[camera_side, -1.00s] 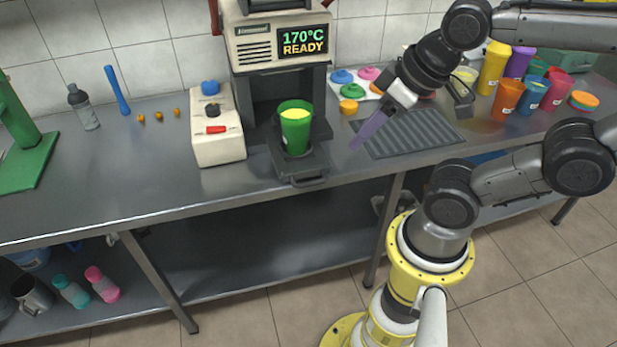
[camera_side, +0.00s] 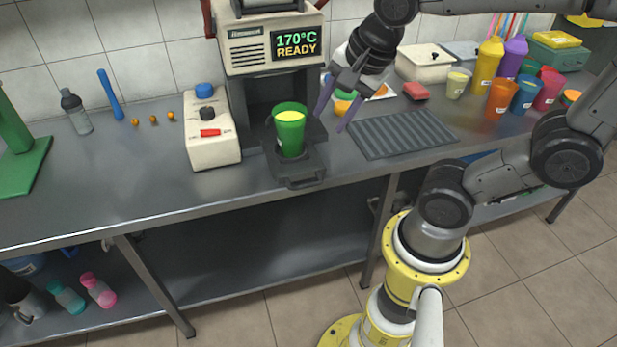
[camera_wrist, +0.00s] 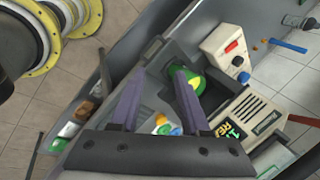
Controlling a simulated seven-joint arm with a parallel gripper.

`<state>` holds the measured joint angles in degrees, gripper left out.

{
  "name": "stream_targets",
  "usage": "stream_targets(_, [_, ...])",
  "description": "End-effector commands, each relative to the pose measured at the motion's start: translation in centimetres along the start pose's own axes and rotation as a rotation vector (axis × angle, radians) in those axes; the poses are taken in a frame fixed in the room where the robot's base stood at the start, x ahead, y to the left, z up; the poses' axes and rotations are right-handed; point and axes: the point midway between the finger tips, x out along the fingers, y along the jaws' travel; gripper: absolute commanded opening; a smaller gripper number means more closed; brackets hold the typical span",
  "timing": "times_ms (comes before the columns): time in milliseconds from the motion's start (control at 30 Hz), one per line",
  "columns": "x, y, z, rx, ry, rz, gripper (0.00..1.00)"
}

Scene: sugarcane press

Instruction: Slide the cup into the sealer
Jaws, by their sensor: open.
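The green cup (camera_side: 290,135) with a yellow top stands upright in the pulled-out tray (camera_side: 306,178) of the sealer (camera_side: 268,45), whose display reads 170°C READY. My gripper (camera_side: 331,119) is open and empty, to the right of the cup and apart from it, with its purple fingers pointing down. In the wrist view my gripper (camera_wrist: 158,92) has its fingers spread, and the green cup (camera_wrist: 182,76) lies beyond the tips, partly hidden by the right finger. The sealer (camera_wrist: 246,118) also shows there, at the right.
A control box (camera_side: 210,140) with knobs and a red switch stands left of the sealer. A ridged grey mat (camera_side: 403,134) lies to the right of the tray. Several coloured cups (camera_side: 503,98) stand at the far right. The counter at left front is clear.

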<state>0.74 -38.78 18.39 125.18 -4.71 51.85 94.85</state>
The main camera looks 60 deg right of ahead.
Motion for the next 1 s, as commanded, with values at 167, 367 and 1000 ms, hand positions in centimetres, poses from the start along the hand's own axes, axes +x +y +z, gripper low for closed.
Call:
stream_targets(167, [3.0,-1.7,-0.6,0.399,0.047,0.077,0.46])
stream_targets(367, [7.8,-2.4,-1.2,0.689,0.129,0.170,0.46])
stream_targets(1000, [16.9,0.7,-1.9,0.683,0.163,0.246,0.46])
